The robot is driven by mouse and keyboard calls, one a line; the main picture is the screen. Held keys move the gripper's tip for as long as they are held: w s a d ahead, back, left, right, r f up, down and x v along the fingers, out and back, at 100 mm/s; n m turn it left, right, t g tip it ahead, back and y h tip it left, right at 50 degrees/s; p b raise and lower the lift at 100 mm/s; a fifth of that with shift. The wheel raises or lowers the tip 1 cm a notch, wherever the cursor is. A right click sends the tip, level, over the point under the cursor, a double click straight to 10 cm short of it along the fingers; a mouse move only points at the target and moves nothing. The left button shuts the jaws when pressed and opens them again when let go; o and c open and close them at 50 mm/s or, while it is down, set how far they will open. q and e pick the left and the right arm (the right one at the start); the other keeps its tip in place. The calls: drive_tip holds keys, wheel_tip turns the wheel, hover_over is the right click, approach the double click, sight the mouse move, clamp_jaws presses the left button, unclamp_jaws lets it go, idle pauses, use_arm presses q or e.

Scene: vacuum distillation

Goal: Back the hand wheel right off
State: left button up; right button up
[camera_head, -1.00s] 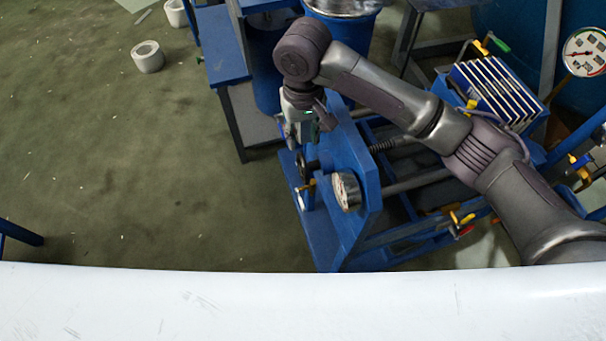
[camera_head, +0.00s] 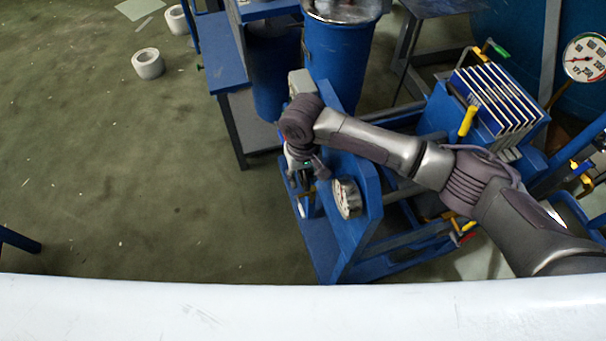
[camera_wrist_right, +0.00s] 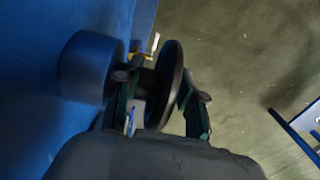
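The hand wheel (camera_wrist_right: 170,82) is a dark round disc, seen nearly edge-on in the right wrist view. It stands on a short dark hub in front of a blue plate. My right gripper (camera_wrist_right: 162,100) has one finger on each side of the disc, with a gap towards the hub side; whether the far finger touches the face is unclear. In the head view my right gripper (camera_head: 304,178) points down at the outer side of the blue end plate (camera_head: 360,170) and largely hides the wheel. My left gripper is out of view.
A round gauge (camera_head: 347,198) sits on the end plate close to my right gripper. A blue cylinder (camera_wrist_right: 88,66) and a brass fitting (camera_wrist_right: 150,46) are beside the wheel. A blue drum (camera_head: 337,65) stands behind. Green floor at left is mostly clear.

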clamp_jaws()
drive_tip(key=shift+r+g+p, duration=0.25)
drive_tip(key=shift+g+p, duration=0.35)
drive_tip(key=shift+p, duration=0.45)
drive_tip(key=shift+f+g+h, duration=0.2)
drive_tip(key=shift+g+h, duration=0.3)
drive_tip(key=shift+g, duration=0.2)
unclamp_jaws()
drive_tip(key=v, duration=1.1)
drive_tip(key=shift+w+r, duration=0.1)
drive_tip(key=shift+r, duration=0.3)
